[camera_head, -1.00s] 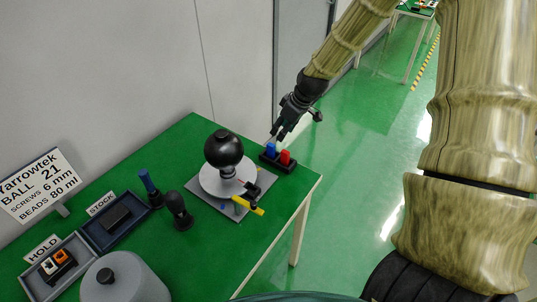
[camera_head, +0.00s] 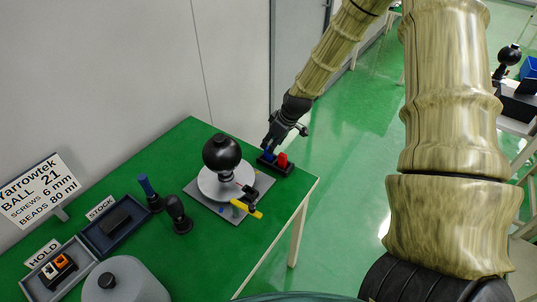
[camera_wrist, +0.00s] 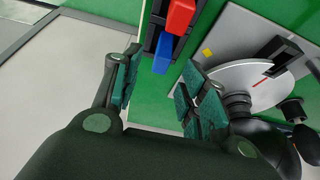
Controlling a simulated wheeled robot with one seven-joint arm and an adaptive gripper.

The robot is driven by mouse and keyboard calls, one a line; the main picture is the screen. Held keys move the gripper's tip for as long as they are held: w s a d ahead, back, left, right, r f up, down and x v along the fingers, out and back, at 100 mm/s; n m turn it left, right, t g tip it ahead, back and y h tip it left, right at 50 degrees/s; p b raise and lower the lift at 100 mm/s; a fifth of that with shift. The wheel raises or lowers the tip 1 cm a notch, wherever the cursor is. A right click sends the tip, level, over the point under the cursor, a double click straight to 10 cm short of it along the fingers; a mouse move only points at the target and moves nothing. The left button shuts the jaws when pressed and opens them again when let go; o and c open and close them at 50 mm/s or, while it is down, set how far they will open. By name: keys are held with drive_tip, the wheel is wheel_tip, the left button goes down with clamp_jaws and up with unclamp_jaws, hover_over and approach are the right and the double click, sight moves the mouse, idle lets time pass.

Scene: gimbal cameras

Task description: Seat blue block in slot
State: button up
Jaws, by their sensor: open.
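The blue block (camera_head: 268,156) stands in a black holder (camera_head: 276,168), to the left of a red block (camera_head: 283,160). My gripper (camera_head: 269,144) is just above the blue block and partly covers it. In the wrist view the blue block (camera_wrist: 163,53) lies just beyond my open gripper (camera_wrist: 158,88), between the lines of its two fingers. The fingers look apart from it. The red block (camera_wrist: 180,16) is farther along the same holder. I cannot tell how deep the blue block sits.
A grey plate (camera_head: 214,203) with a white disc, a black ball (camera_head: 222,153) and a yellow-handled part (camera_head: 246,209) is close to the holder.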

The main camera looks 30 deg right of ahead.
sight(269, 155)
drive_tip(key=shift+p+x, duration=0.95)
drive_tip(key=shift+x, duration=1.4)
clamp_jaws()
